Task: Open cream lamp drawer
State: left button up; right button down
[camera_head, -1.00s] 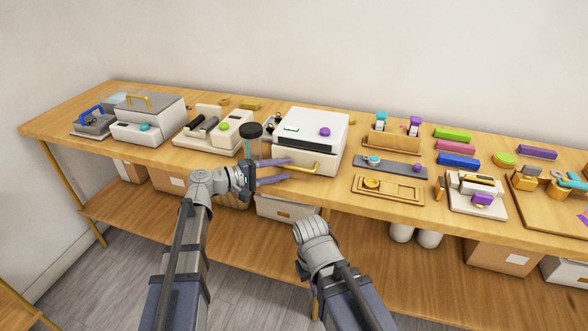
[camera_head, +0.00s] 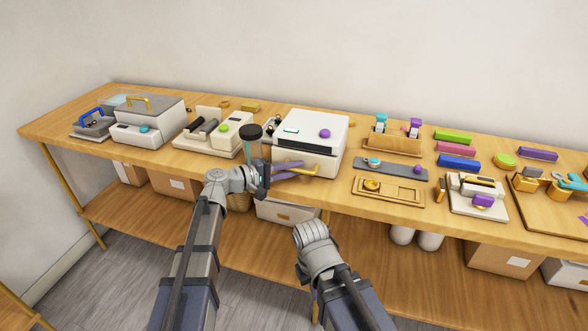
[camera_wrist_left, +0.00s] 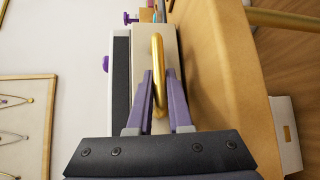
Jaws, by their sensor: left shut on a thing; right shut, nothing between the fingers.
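The cream lamp drawer unit is a boxy cream case (camera_head: 305,158) with a white top, a dark band under it and a purple knob. It stands near the table's front edge. Its gold bar handle (camera_head: 306,168) is on the front face. The handle also shows upright in the left wrist view (camera_wrist_left: 158,62). My left gripper (camera_head: 300,171) is shut on the gold handle, with a purple finger on each side of it. No open gap shows at the drawer front. My right gripper (camera_head: 312,236) is low in front of the table, shut and empty, its fingers mostly hidden.
A dark-lidded jar (camera_head: 251,140) stands close left of the case, beside my left wrist. A grey tray (camera_head: 390,168) and a wooden tray (camera_head: 416,190) lie to the right. A white bin (camera_head: 285,211) sits on the lower shelf.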

pick_arm(q)
grip_shut()
dwell(0.9)
